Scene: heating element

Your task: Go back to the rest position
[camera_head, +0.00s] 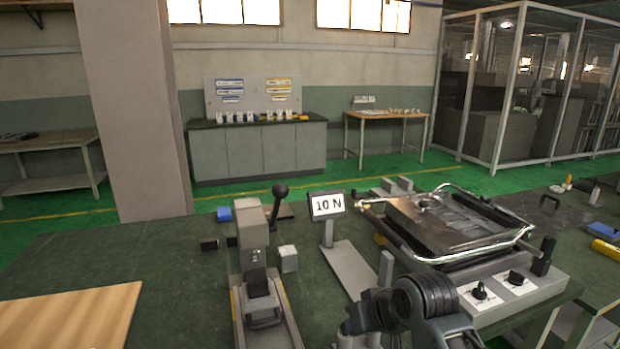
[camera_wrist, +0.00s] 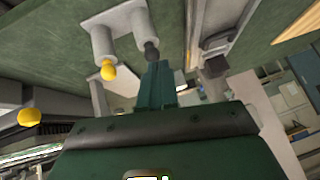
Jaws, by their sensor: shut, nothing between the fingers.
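My gripper (camera_wrist: 158,72) shows in the wrist view, its two green fingers pressed together with nothing between them. The fingertips appear close to a grey post with a dark tip (camera_wrist: 151,50), but I cannot tell whether they touch it. A similar post with a yellow tip (camera_wrist: 108,70) is beside it. In the head view my dark arm links rise at the bottom right of centre; the gripper itself is not clear there. The heating fixture (camera_head: 450,240), with a chrome rail frame and front knobs, stands to the right of my arm.
A lever press (camera_head: 253,255) stands on the green table, left of a display stand reading 10 N (camera_head: 327,206). A wooden board (camera_head: 70,320) lies at the lower left. A yellow item (camera_head: 606,249) lies at the right. Open green tabletop lies left of the press.

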